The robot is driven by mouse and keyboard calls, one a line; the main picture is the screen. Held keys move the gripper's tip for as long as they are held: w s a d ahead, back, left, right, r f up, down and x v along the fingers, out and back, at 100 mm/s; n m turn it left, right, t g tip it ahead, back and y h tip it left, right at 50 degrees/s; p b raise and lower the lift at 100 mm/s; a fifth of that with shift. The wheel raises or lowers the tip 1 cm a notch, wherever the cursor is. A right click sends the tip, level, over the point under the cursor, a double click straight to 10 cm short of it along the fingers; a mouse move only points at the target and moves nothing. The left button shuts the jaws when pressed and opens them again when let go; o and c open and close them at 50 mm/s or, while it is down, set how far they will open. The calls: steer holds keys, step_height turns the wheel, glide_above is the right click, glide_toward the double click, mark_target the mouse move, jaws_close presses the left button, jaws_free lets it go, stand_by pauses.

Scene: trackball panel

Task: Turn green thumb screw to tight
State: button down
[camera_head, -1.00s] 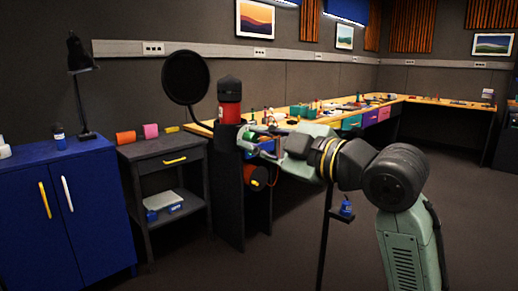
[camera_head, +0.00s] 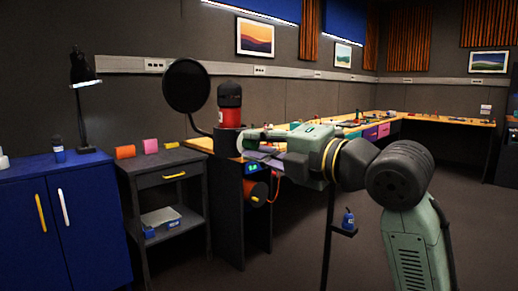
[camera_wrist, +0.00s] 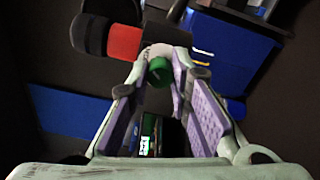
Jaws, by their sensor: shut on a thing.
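The green thumb screw (camera_wrist: 159,72) shows in the wrist view as a small dark green knob at the fingertips, in front of a pale round mount. My gripper (camera_wrist: 163,82) is shut on it, with a lavender-padded finger on each side. In the head view my gripper (camera_head: 246,142) reaches left to the dark stand (camera_head: 229,205), just below the red and black microphone (camera_head: 230,107). The thumb screw cannot be made out clearly there. The microphone also lies just left of the screw in the wrist view (camera_wrist: 124,43). The screw's turn angle cannot be read.
A round black pop filter (camera_head: 186,86) stands left of the microphone. An orange cylinder (camera_head: 256,191) sits low on the stand. A grey side table (camera_head: 170,180) and blue cabinet (camera_head: 60,220) are at left. A long workbench (camera_head: 440,121) runs behind.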

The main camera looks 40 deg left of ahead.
steer(key=shift+n, duration=0.6)
steer(key=c, duration=1.4)
jaws_free()
steer(key=shift+c, duration=0.2)
steer(key=d, duration=1.2)
steer(key=shift+s, duration=0.3)
